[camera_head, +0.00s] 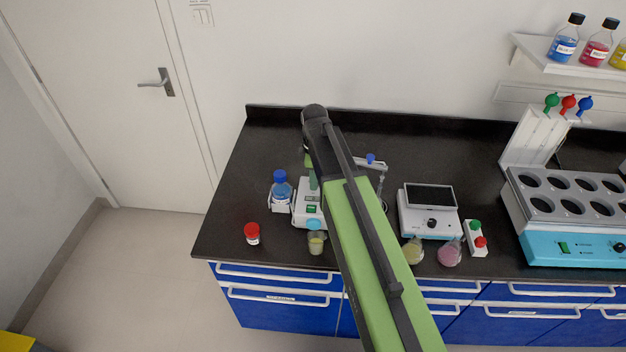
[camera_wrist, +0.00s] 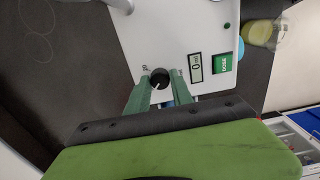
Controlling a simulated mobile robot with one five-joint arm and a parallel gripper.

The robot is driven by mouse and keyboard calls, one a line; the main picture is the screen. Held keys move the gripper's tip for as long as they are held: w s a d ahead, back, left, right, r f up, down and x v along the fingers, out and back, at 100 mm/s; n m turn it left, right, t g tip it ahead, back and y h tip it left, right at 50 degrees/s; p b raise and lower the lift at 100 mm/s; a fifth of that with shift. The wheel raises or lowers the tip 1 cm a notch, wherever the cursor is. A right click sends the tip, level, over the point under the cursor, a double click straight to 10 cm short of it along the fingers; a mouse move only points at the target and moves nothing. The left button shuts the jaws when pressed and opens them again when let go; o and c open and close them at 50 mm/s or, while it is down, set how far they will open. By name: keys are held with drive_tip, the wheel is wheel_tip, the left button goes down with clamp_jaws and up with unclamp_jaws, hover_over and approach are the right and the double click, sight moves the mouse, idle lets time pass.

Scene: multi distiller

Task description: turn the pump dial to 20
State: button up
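The pump is a white device (camera_head: 304,216) on the black bench in the head view, partly hidden by my arm. In the wrist view its white panel (camera_wrist: 185,30) carries a round black dial (camera_wrist: 159,77) with a pale pointer mark, a small display (camera_wrist: 195,68) that seems to read 0 ml, and a green button (camera_wrist: 222,63). My gripper (camera_wrist: 161,84) is open, with one green fingertip on either side of the dial. I cannot tell whether the fingertips touch it. In the head view my gripper is mostly hidden by my arm.
A blue-capped bottle (camera_head: 281,188) stands left of the pump. A red-capped jar (camera_head: 252,234) and a small flask (camera_head: 316,242) stand near the front edge.

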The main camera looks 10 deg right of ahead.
clamp_jaws()
drive_tip(key=shift+m, duration=1.5)
drive_tip(key=m, duration=0.4)
drive_tip(key=shift+m, duration=0.3)
drive_tip(key=m, duration=1)
drive_tip(key=shift+m, duration=0.3)
